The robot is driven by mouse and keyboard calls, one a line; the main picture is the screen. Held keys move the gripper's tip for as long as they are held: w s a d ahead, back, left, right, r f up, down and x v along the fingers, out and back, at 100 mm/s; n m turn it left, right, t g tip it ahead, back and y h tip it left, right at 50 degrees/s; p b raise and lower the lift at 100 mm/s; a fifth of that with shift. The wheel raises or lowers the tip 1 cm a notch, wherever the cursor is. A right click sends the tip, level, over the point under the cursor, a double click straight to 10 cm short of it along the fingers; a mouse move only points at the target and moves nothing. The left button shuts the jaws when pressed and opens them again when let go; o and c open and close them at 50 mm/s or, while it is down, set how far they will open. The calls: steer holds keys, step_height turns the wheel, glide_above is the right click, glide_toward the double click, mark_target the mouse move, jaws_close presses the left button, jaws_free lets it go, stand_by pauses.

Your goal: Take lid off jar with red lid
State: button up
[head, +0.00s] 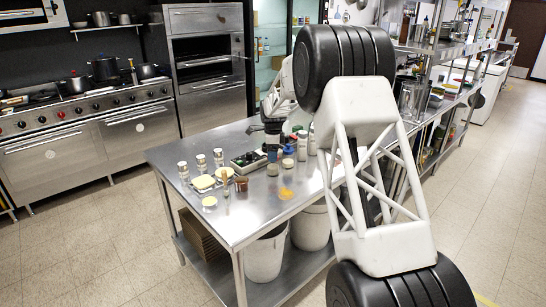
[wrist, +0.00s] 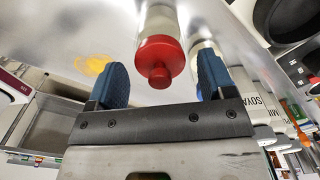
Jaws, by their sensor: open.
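The jar with the red lid shows in the wrist view, its pale see-through body (wrist: 160,18) at the top edge. The red lid (wrist: 160,54) is on it, with a small knob facing me. My gripper (wrist: 162,72) is open, its two blue fingers apart on the left and right of the lid, with clear gaps on both sides. Nothing is held. In the head view my gripper (head: 272,150) is low over the steel table (head: 235,228) among the small jars. I cannot tell there which jar is the one in the wrist view.
A yellow patch (wrist: 93,64) lies left of the jar. A pale round thing (wrist: 200,46) is partly hidden behind the right finger. Labelled containers (wrist: 262,100) stand at the right. In the head view, shakers (head: 201,163) stand at the table's left; its front corner is bare.

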stand_by(0.4)
steer(key=c, duration=1)
